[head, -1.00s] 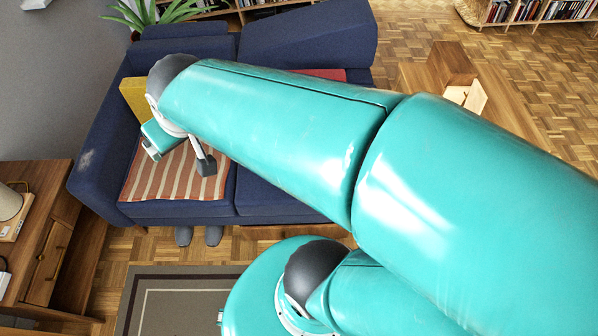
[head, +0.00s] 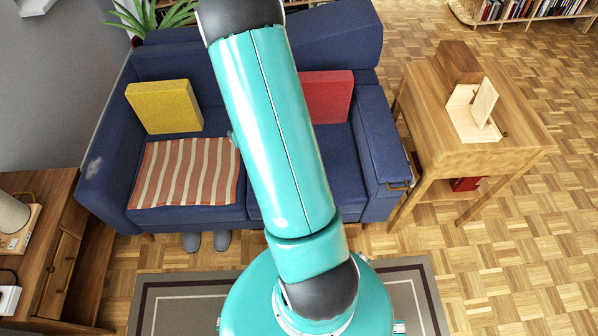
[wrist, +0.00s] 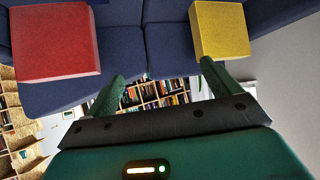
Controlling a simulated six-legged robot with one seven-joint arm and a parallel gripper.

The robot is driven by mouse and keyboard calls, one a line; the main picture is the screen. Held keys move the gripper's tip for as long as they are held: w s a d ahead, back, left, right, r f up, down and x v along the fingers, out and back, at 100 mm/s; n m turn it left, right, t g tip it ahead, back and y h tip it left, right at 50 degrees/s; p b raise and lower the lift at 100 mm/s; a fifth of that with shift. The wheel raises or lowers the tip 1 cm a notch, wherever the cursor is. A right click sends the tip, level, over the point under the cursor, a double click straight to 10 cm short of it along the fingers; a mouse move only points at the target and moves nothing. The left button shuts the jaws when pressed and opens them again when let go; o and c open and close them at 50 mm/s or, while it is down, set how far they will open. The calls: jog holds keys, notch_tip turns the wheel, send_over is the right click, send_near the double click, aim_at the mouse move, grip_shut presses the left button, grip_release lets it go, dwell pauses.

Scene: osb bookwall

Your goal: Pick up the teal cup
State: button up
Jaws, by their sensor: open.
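My teal arm rises through the middle of the head view and hides part of the sofa. My gripper (wrist: 158,82) shows in the wrist view with its two green fingers spread apart and nothing between them. In that view the sofa and its cushions appear upside down beyond the fingers.
A blue sofa (head: 205,213) holds a yellow cushion (head: 165,106), a red cushion (head: 327,97) and a striped blanket (head: 186,171). A wooden side table (head: 425,118) bears wooden boxes. A wooden cabinet (head: 50,215) stands left. Parquet floor at right is largely clear.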

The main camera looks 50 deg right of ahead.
jog(key=s+d+f+m+h, duration=0.1)
jog(key=s+d+f, duration=0.1)
jog(key=s+f, duration=0.35)
jog(key=s+d+f+m+h, duration=0.1)
jog(key=s+d+f, duration=0.2)
jog(key=f, duration=0.5)
jog(key=s+a+f+m+h, duration=0.2)
jog(key=s+f+h, duration=0.1)
jog(key=s+f, duration=0.7)
jog(key=x, duration=0.4)
jog(key=d+x, duration=0.1)
jog(key=x, duration=0.1)
jog(key=shift+s+d+r, duration=0.1)
jog(key=shift+s+d, duration=0.05)
jog(key=shift+s, duration=0.05)
jog(key=shift+x, duration=3)
jog(key=shift+s+d+r, duration=0.1)
jog(key=shift+d+r, duration=0.1)
jog(key=shift+r, duration=0.05)
jog(key=c, duration=1.5)
jog(key=shift+c, duration=0.2)
